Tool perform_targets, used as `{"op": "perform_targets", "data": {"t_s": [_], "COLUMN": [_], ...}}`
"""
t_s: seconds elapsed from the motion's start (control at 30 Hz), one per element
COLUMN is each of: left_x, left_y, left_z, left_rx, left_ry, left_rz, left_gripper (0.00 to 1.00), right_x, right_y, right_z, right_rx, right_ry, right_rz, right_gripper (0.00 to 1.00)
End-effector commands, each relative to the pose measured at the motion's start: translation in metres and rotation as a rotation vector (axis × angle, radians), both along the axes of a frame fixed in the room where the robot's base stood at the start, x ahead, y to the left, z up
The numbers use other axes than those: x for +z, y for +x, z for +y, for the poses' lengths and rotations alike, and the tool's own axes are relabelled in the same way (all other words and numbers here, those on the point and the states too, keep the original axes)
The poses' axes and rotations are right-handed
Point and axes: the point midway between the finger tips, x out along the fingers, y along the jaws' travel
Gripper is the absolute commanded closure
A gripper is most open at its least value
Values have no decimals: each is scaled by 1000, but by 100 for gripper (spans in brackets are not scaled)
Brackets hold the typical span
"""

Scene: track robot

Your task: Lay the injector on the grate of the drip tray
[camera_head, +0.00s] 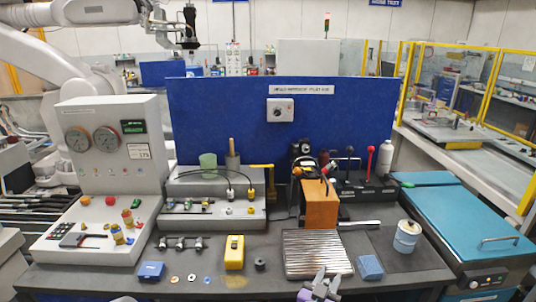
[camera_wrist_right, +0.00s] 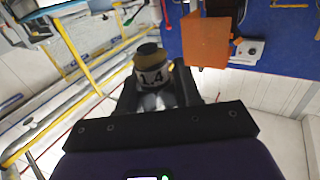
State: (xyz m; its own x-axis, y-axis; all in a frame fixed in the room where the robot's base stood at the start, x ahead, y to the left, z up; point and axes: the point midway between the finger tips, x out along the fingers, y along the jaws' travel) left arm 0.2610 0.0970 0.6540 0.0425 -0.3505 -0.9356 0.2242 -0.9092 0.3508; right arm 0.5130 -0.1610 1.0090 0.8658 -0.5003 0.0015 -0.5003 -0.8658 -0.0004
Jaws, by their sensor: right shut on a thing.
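The drip tray's ribbed metal grate (camera_head: 316,256) lies on the dark bench, front and centre in the head view, with nothing seen lying on it. My right gripper (camera_head: 327,282) is at the grate's near edge, low in the picture. In the right wrist view its dark fingers (camera_wrist_right: 158,92) are shut on a short round piece, apparently the injector (camera_wrist_right: 152,72), with a dark top, a yellowish band and a white band marked "1.4". In the head view I cannot make out this piece clearly. My left gripper is not in view.
An orange block (camera_head: 320,205) stands behind the grate. A blue block (camera_head: 369,267) sits close to its right, and a white can (camera_head: 406,236) further right. A yellow device (camera_head: 234,252) and a small dark cylinder (camera_head: 260,264) are to its left.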

Motion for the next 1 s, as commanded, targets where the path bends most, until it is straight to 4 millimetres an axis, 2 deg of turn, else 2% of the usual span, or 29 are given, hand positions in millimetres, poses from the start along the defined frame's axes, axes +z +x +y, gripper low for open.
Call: {"op": "perform_targets", "data": {"t_s": [0.33,0.6,0.8,0.9,1.0], "left_x": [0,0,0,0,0], "left_y": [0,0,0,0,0], "left_z": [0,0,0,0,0], "left_rx": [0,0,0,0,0], "left_ry": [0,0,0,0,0], "left_rz": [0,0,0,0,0], "left_gripper": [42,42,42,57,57], "right_x": [-16,-31,-35,-35,-35], "right_y": [23,22,20,20,20], "right_z": [-15,-14,-13,-12,-11], "right_rx": [288,474,521,525,527], "right_ry": [2,0,2,0,0], "right_rz": [4,2,-1,-2,-1], "right_gripper": [98,98,98,98,98]}}
